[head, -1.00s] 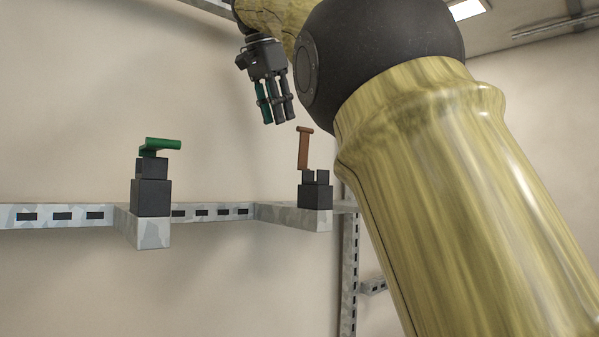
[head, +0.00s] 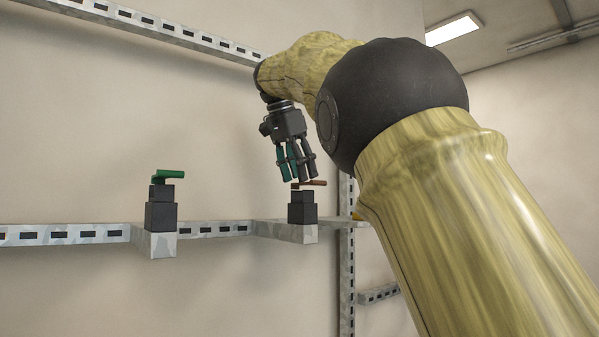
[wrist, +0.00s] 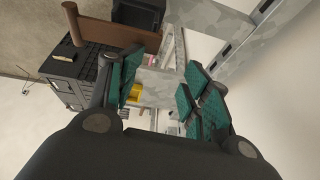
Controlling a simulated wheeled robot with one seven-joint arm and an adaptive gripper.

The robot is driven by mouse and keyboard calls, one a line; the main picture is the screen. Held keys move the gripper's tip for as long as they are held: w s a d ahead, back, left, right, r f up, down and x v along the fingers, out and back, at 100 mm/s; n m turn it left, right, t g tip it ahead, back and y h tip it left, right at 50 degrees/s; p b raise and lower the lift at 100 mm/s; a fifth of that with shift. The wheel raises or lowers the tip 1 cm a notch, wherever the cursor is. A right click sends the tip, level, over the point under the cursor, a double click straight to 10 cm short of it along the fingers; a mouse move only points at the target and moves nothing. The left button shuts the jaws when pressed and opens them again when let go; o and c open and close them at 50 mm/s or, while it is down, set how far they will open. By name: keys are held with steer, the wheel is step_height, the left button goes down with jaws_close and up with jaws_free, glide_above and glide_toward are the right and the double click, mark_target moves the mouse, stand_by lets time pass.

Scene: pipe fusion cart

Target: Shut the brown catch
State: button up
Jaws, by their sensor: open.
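The brown catch (head: 314,183) lies about level across the top of its dark block (head: 302,210), on the right bracket. In the wrist view the brown catch (wrist: 112,33) crosses the upper left as a flat bar with a rounded end. My gripper (head: 297,179) is open, fingers pointing down, just above the block and partly in front of the catch. In the wrist view my gripper (wrist: 160,82) has nothing between its green-padded fingers. The catch is outside them, beyond the left finger; I cannot tell if they touch.
A green catch (head: 168,174) lies level on a second dark block (head: 161,215) on the left bracket. A slotted metal rail (head: 80,234) runs along the wall, with an upright post (head: 346,270) at the right. Open room lies between the two blocks.

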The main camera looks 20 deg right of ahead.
steer(key=shift+o, duration=0.6)
steer(key=shift+s+d+f, duration=0.2)
steer(key=shift+s+f, duration=0.25)
steer(key=shift+f, duration=0.15)
steer(key=shift+d, duration=0.2)
steer(key=c, duration=0.3)
steer(key=shift+w+a+f, duration=0.15)
steer(key=shift+w+a, duration=0.05)
steer(key=shift+w, duration=0.25)
steer(key=shift+w+a+f, duration=0.1)
steer(key=shift+w+a, duration=0.05)
steer(key=shift+w, duration=0.25)
jaws_close()
steer(key=shift+s+r, duration=0.1)
steer(key=shift+r, duration=0.2)
steer(key=shift+c, duration=0.4)
jaws_free()
steer(key=shift+o, duration=1.3)
